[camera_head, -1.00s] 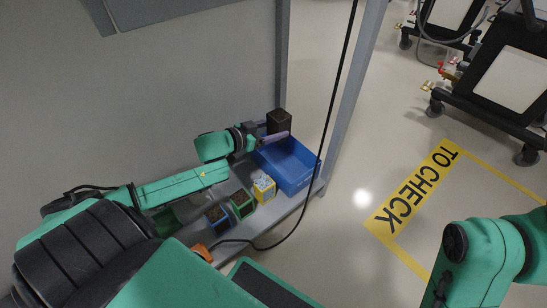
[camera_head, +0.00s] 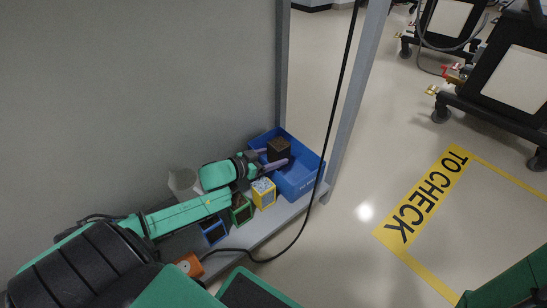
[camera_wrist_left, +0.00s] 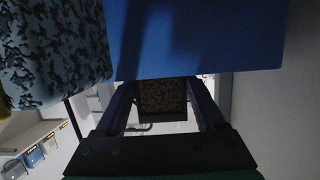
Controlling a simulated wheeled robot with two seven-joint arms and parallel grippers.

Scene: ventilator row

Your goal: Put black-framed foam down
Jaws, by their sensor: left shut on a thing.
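The black-framed foam (camera_head: 279,150) is a dark block with a brown speckled face. My left gripper (camera_head: 275,157) is shut on it and holds it upright over the left part of the blue bin (camera_head: 308,182). I cannot tell whether the foam touches the bin's floor. In the left wrist view the foam (camera_wrist_left: 163,98) sits between the two fingers, with the bin's blue wall (camera_wrist_left: 200,35) close by. My right gripper is out of view; only a piece of that arm shows at the lower right.
A yellow-framed foam (camera_head: 263,193), a green-framed one (camera_head: 241,211) and a blue-framed one (camera_head: 214,231) stand on the shelf (camera_head: 256,231) left of the bin. An orange item (camera_head: 189,264) lies nearer. A black cable hangs before a grey post (camera_head: 357,95).

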